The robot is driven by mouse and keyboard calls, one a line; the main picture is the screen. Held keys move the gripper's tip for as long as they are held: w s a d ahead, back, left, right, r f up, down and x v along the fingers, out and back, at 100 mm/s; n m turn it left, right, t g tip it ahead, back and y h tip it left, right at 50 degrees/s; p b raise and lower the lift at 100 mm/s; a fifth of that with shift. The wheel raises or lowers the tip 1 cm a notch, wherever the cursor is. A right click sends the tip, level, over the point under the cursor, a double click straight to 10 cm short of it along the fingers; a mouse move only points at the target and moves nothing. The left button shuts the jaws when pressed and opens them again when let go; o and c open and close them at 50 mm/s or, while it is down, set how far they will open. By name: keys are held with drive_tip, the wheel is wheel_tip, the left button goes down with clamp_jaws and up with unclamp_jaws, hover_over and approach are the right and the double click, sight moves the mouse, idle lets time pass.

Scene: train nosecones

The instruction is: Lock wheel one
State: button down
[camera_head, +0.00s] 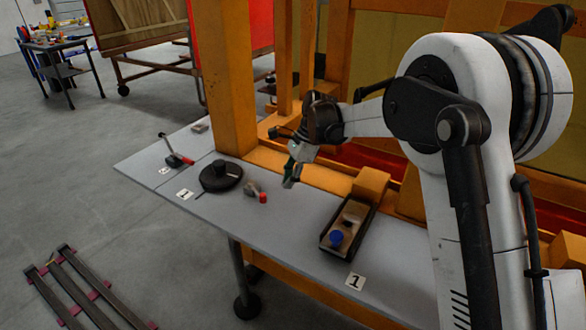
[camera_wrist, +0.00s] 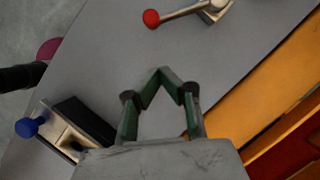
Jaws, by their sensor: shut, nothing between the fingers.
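My gripper (camera_head: 288,182) has green fingers pointing down above the grey table. In the wrist view its fingertips (camera_wrist: 163,72) meet, with nothing between them. A small lever with a red knob (camera_head: 257,194) lies on the table to the left of my gripper. It also shows at the top of the wrist view, with its red knob (camera_wrist: 151,18) and metal base (camera_wrist: 215,10), apart from the fingers. A dark tray (camera_head: 325,248) with a blue knob (camera_head: 336,237) lies to the right, behind a label reading "1" (camera_head: 355,282). I cannot tell which thing is wheel one.
A black disc (camera_head: 221,180) with a raised hub and another red-handled lever (camera_head: 176,157) stand further left on the grey table (camera_head: 225,215). An orange post (camera_head: 224,80) and beams rise behind. Dark rails (camera_head: 75,285) lie on the floor.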

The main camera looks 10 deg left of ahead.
drive_tip(key=shift+s+a+f, duration=0.25)
drive_tip(key=shift+a+f, duration=0.1)
drive_tip(key=shift+f, duration=0.2)
drive_tip(key=shift+s+a+f, duration=0.2)
drive_tip(key=shift+a+f, duration=0.15)
drive_tip(key=shift+f, duration=0.2)
drive_tip(key=shift+s+a, duration=0.6)
drive_tip(key=shift+a, duration=0.3)
drive_tip(key=shift+s+a+p, duration=0.25)
drive_tip(key=shift+a+p, duration=0.05)
drive_tip(key=shift+a, duration=0.15)
drive_tip(key=shift+d, duration=0.1)
